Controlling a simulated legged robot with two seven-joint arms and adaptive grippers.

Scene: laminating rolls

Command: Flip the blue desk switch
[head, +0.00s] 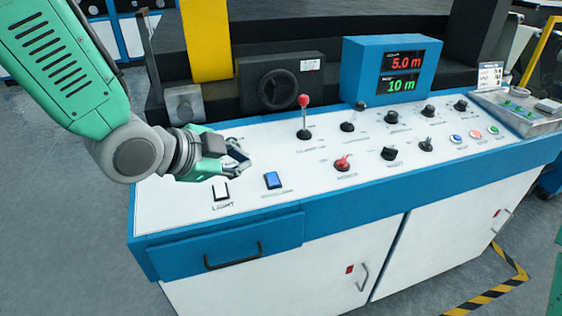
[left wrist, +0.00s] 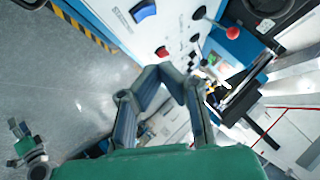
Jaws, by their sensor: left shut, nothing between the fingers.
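The blue desk switch (head: 273,180) is a small blue rocker on the white top of the control desk, near its front left edge. It also shows at the top of the left wrist view (left wrist: 145,11). My left gripper (head: 238,166) is above the desk, up and to the left of the blue switch in the head view, apart from it. Its fingers (left wrist: 163,75) are shut with nothing between them. My right gripper is not seen in the head view.
A red-ball lever (head: 304,115), a red knob (head: 343,162) and several black knobs stand to the right. A blue display box (head: 391,70) stands behind. The desk around the blue switch is clear.

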